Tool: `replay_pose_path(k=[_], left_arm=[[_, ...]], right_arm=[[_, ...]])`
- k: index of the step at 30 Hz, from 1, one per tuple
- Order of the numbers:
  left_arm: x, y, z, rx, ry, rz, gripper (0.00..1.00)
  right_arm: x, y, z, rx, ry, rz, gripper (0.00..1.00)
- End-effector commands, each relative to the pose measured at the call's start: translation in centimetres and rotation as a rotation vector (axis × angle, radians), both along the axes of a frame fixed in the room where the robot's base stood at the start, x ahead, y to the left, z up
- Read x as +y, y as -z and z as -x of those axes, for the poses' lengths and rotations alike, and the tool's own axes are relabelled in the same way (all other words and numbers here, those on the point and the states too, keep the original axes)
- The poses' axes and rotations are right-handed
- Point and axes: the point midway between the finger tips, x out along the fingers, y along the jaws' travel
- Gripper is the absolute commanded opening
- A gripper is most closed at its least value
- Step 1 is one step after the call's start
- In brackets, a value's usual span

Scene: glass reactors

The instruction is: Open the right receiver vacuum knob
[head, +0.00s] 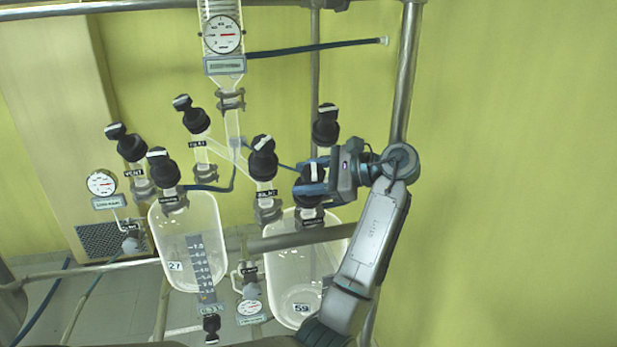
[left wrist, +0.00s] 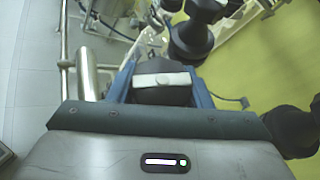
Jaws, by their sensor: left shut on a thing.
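The right receiver (head: 285,265) is a clear glass vessel with a 59 label. A black knob with a white bar on top (head: 313,172) stands above its neck. My left gripper (head: 309,178) is shut on this knob, with its blue fingers on either side. In the left wrist view the white bar (left wrist: 162,80) lies crosswise between the fingers, and the knob's lower part is mostly hidden. I cannot read a label by this knob. My right gripper is not in view.
Other black knobs stand close by: one just left (head: 263,160) and one behind (head: 326,127). The left receiver (head: 185,240), labelled 27, hangs to the left. A metal post (head: 405,75) rises behind my left arm. The right side is open before the yellow-green wall.

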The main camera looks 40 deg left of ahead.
Motion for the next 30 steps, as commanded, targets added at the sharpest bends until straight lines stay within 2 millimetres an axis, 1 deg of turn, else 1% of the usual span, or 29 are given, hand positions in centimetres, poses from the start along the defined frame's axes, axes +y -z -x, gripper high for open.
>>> replay_pose_path(k=[1,10,11,13,14,23,26,30], left_arm=[[0.0,0.4,0.0,0.005,-0.003,0.006,0.22],[-0.1,0.5,0.1,0.006,-0.004,0.006,0.22],[-0.1,0.5,0.1,0.007,-0.003,0.007,0.51],[-0.1,0.5,0.1,0.006,-0.004,0.006,0.65],[-0.1,0.5,0.1,0.006,-0.003,0.006,0.67],[0.0,0.1,0.0,0.002,-0.001,0.003,0.67],[0.0,-0.3,0.0,0.0,-0.001,0.004,0.67],[0.1,-1.8,0.0,-0.003,-0.003,0.004,0.67]], right_arm=[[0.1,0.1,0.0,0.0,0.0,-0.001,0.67],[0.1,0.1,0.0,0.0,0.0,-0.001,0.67],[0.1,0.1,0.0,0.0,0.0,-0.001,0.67],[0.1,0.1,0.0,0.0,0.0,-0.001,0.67],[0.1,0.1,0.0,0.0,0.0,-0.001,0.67],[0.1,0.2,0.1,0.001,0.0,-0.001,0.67],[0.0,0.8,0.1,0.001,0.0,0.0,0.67],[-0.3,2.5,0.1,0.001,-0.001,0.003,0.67]])
